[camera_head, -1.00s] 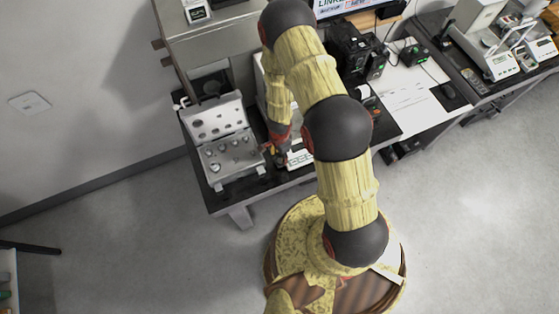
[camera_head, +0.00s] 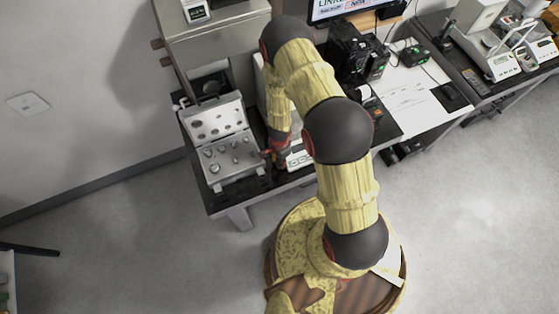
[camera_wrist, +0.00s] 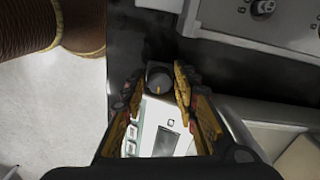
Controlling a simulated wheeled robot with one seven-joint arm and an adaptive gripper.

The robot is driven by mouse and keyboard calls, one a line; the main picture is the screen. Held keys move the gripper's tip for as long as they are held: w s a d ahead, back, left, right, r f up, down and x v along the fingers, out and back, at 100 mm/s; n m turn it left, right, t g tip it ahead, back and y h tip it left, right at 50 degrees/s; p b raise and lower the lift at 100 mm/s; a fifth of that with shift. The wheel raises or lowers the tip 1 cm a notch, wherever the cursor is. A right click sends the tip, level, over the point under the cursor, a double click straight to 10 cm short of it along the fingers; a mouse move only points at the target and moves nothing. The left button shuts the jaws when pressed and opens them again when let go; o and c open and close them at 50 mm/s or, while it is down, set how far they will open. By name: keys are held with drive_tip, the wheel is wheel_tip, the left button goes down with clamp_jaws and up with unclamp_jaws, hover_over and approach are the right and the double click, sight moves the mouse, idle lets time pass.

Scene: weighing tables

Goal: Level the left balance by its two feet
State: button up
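The left balance is mostly hidden behind my arm in the head view, where a strip of its white front (camera_head: 299,160) shows. In the wrist view its white panel (camera_wrist: 155,113) with buttons and a grey display lies between my fingers. One foot, a dark round knob with an orange mark (camera_wrist: 159,80), stands at the front edge of the balance. My gripper (camera_wrist: 160,76) has a finger on either side of this knob, spread apart; I cannot tell whether they touch it. In the head view my gripper (camera_head: 278,157) is small and low beside the balance. The other foot and any level bubble are not discernible.
An open grey case of weights (camera_head: 231,155) stands close left of my gripper; it also shows in the wrist view (camera_wrist: 285,24). A black device (camera_head: 353,55) and paper sheets (camera_head: 408,95) lie to the right. Another balance (camera_head: 497,66) stands far right.

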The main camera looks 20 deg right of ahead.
drive_tip(key=c, duration=0.6)
clamp_jaws()
drive_tip(key=shift+n, duration=0.6)
drive_tip(key=o, duration=1.1)
unclamp_jaws()
drive_tip(key=shift+c, duration=0.2)
